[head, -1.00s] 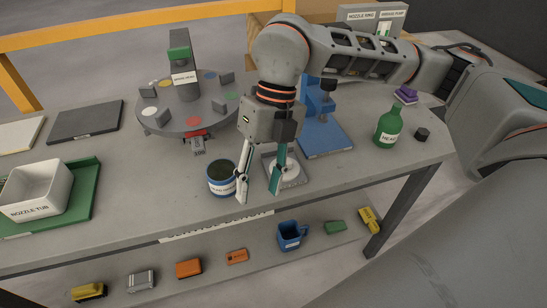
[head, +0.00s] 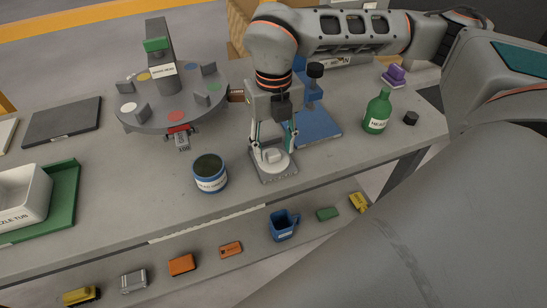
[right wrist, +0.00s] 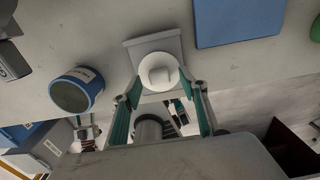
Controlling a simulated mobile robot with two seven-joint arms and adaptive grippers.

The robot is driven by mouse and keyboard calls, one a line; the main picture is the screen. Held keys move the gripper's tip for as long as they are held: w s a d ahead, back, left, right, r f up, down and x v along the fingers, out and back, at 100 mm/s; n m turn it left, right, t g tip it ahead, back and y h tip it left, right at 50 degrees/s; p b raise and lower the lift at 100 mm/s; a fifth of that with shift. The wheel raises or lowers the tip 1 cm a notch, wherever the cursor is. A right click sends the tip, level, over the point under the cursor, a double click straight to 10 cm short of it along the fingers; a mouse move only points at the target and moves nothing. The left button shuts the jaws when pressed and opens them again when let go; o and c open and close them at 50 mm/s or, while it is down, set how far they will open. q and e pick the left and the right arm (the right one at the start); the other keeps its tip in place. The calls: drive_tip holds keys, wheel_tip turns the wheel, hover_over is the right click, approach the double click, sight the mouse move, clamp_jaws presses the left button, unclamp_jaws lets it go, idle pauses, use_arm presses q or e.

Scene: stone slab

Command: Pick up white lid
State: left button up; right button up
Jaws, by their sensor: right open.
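The white lid (head: 277,163) is a round disc with a raised knob, lying on a small grey square plate (head: 279,178) on the bench. It also shows in the right wrist view (right wrist: 160,74), just beyond the fingertips. My right gripper (head: 273,146) is open, pointing down over the lid, with one finger on each side of it. In the right wrist view the fingers (right wrist: 162,92) are spread and hold nothing. I cannot tell whether they touch the lid. My left gripper is not in view.
A dark-filled jar with a blue band (head: 210,173) stands left of the lid. A blue stand (head: 316,124) is close behind on the right, and a green bottle (head: 378,111) is further right. A grey turntable (head: 172,105) is at the back left. The bench front by the lid is clear.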

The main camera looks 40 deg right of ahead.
drive_tip(key=shift+f, duration=0.45)
drive_tip(key=c, duration=1)
